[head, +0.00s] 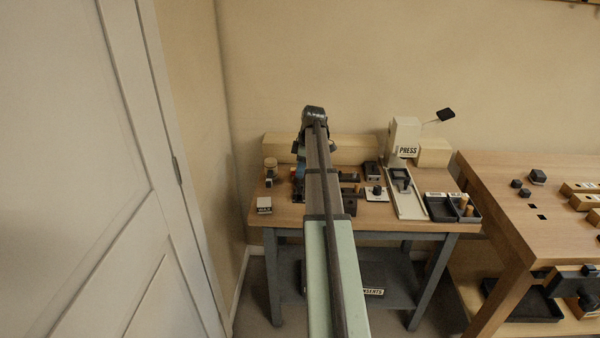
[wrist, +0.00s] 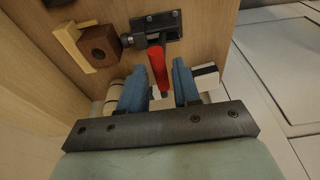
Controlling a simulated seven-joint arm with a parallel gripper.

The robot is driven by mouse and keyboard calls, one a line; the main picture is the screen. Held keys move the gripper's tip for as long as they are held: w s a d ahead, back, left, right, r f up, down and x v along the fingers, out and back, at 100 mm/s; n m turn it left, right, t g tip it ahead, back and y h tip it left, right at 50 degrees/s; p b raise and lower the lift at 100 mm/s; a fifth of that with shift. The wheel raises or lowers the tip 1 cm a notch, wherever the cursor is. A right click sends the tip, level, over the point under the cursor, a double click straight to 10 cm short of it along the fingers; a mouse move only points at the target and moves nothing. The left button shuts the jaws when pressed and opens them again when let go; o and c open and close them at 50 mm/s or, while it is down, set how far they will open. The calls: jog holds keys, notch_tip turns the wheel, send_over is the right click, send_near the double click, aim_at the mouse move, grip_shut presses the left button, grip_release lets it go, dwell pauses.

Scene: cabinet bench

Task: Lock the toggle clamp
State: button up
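The toggle clamp shows in the wrist view as a dark base plate (wrist: 158,24) on the wood bench top, with a red handle (wrist: 157,66) sticking out from it toward my gripper. My gripper (wrist: 160,85) has two blue fingers, spread apart, one on each side of the red handle. A gap shows between the handle and the right finger; on the left the gap is narrow, and I cannot tell contact. In the head view my arm hides most of the clamp, and a blue finger (head: 300,171) shows at the bench's left part.
In the wrist view a brown block (wrist: 99,44) and a light wood piece (wrist: 74,45) lie left of the clamp. In the head view the press (head: 405,138), a black tray (head: 440,208) and a small white-topped box (head: 264,205) stand on the bench.

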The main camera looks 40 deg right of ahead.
jog(key=c, duration=0.4)
jog(key=shift+s+a, duration=0.35)
jog(key=shift+s, duration=0.05)
jog(key=shift+a, duration=0.1)
jog(key=shift+s+a+f, duration=0.2)
jog(key=shift+s+a, duration=0.15)
jog(key=shift+s, duration=0.05)
dwell(0.4)
jog(key=shift+s+a+f, duration=0.4)
dwell(0.3)
